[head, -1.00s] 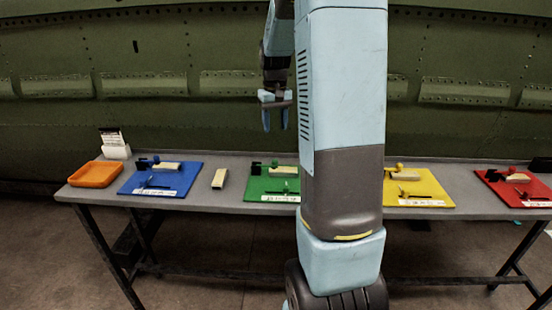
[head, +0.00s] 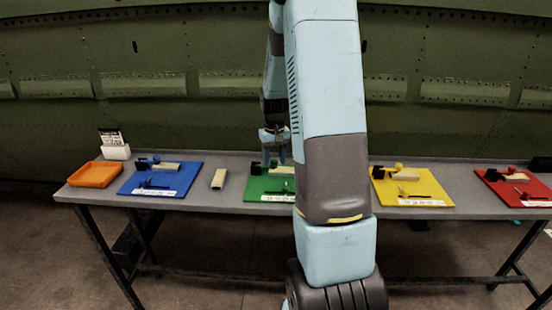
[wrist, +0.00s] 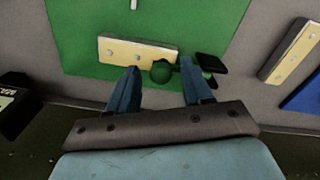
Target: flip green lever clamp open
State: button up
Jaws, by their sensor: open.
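The green board (head: 257,190) lies on the table, partly hidden behind my arm in the head view. The wrist view looks down on this board (wrist: 200,28). The green lever clamp (wrist: 163,71) shows there as a round green knob with a green arm and a black pad (wrist: 210,63) to its right. A pale block with several holes (wrist: 135,51) lies beside the knob. My gripper (wrist: 155,90) is open and empty, with the knob in the gap between its fingertips as seen from the wrist. In the head view my gripper (head: 275,163) is over the green board. Contact cannot be told.
A blue board (head: 160,180), a yellow board (head: 410,187) and a red board (head: 515,190) carry similar clamps. A loose pale block (head: 219,179) lies between blue and green. An orange tray (head: 95,175) sits at the left end of the grey table (head: 235,160).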

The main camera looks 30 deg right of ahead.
grip_shut()
dwell(0.5)
jog(key=shift+d, duration=0.2)
